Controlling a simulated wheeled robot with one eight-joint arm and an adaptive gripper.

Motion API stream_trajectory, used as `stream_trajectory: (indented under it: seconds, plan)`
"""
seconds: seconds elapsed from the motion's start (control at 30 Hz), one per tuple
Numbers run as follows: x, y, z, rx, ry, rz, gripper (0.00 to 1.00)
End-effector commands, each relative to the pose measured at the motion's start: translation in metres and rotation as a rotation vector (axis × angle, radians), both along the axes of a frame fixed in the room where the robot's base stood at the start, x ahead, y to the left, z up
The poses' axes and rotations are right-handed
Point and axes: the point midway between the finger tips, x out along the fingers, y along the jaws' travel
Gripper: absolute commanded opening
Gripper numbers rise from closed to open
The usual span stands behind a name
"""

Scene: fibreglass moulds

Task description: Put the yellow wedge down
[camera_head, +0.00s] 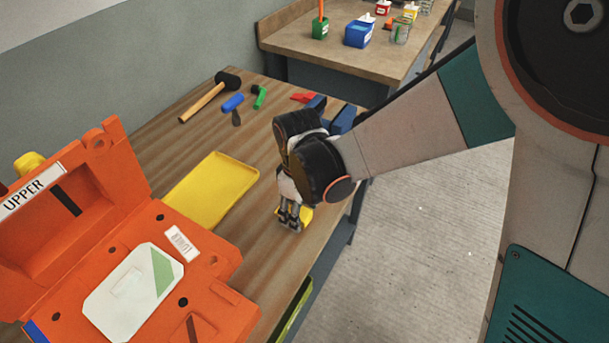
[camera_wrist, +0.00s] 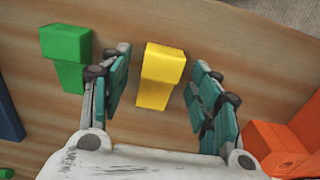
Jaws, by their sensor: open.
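The yellow wedge (camera_wrist: 160,75) lies on the wooden bench top between the spread fingers of my gripper (camera_wrist: 155,88) in the wrist view. Bare wood shows on both sides of it, so neither finger touches it. In the head view, part of the yellow wedge (camera_head: 307,214) shows beside the fingertips of my gripper (camera_head: 291,220), near the bench's right edge. The rest of it is hidden behind the fingers. My gripper is open, low over the bench and pointing down.
A green block (camera_wrist: 65,55) is close left of the fingers. An orange part (camera_wrist: 272,145) is at lower right. A yellow tray (camera_head: 213,190) and the orange mould (camera_head: 165,230) marked UPPER lie left. A mallet (camera_head: 205,98) and small tools lie farther back.

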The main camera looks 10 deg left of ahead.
Motion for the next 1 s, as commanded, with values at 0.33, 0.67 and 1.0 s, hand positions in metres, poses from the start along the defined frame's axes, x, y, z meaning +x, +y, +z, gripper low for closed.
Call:
stream_trajectory:
  seconds: [0.33,0.67,1.0]
  plan:
    - [0.000,0.000,0.001,0.000,0.000,0.000,0.23]
    - [0.000,0.000,0.001,0.000,0.000,0.000,0.05]
    - [0.000,0.000,0.018,0.000,0.000,0.000,0.05]
